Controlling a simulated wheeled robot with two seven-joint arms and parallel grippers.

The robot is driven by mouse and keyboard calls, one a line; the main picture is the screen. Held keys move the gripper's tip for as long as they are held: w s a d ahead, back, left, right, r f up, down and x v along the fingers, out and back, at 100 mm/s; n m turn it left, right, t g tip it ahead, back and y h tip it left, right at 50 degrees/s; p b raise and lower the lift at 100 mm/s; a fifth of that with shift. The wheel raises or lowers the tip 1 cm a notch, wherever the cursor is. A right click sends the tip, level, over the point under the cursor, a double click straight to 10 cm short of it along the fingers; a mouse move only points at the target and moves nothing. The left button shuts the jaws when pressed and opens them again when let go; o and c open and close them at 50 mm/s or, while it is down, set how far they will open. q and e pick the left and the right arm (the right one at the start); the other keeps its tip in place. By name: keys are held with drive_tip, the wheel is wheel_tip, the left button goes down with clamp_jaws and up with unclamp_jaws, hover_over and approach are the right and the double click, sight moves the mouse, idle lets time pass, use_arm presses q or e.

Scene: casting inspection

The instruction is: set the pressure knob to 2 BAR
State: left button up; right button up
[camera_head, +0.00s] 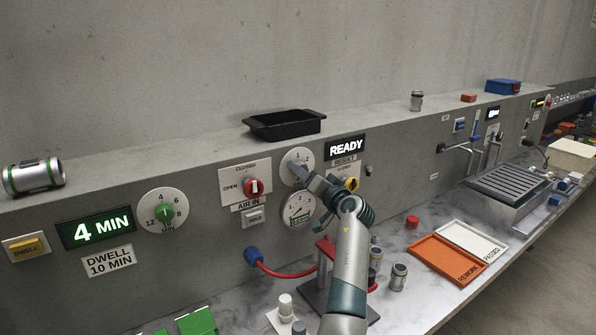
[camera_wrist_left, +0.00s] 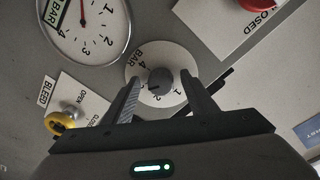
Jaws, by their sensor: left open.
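The pressure knob is a small grey knob (camera_wrist_left: 160,80) in the middle of a round white dial marked BAR, with numbers around it, in the left wrist view. In the head view its dial (camera_head: 297,156) is on the grey panel, partly covered by my gripper. My left gripper (camera_wrist_left: 163,97) is open, with one finger on each side of the knob and gaps visible between. In the head view it (camera_head: 301,172) is in front of the dial's lower part. I cannot tell which number the knob points to. My right gripper is out of view.
A pressure gauge (camera_head: 298,209) is just below the dial. A red AIR IN knob (camera_head: 252,187) is to its left and a yellow BLEED knob (camera_head: 352,184) to its right. A READY display (camera_head: 345,147) is above right. A black tray (camera_head: 284,124) rests on the ledge above.

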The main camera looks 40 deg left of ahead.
use_arm(q)
drive_tip(key=shift+d+r, duration=0.1)
drive_tip(key=c, duration=1.1)
drive_tip(key=shift+o, duration=0.2)
